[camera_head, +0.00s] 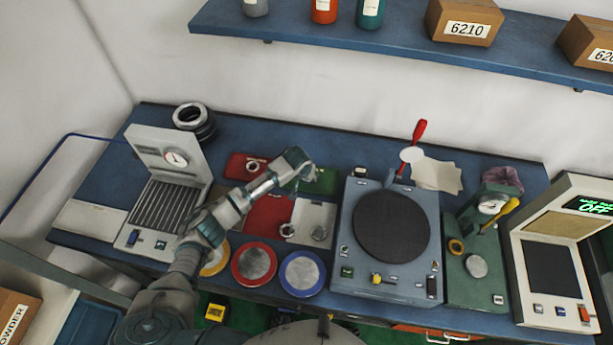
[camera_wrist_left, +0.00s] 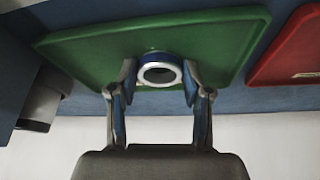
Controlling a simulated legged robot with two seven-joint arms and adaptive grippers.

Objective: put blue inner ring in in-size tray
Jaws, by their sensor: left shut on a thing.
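My left gripper (camera_head: 305,172) is over the green tray (camera_head: 325,184) at the back middle of the bench. In the left wrist view, the left gripper (camera_wrist_left: 160,83) has its two fingers on opposite sides of a ring (camera_wrist_left: 178,74) with a silver face and a blue outer band. The ring is held over the green tray (camera_wrist_left: 220,45), close to its edge. I cannot tell whether it touches the tray. In the head view the ring is hidden or too small to make out at the fingertips. My right gripper is not in view.
A red tray (camera_head: 236,164) with a silver ring (camera_head: 253,166) lies left of the green one. In front are a red mat (camera_head: 268,214) and a white mat (camera_head: 303,213) with a metal part (camera_head: 319,233). A round-plate machine (camera_head: 343,260) stands right. Red (camera_head: 239,279) and blue (camera_head: 286,285) dishes line the front.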

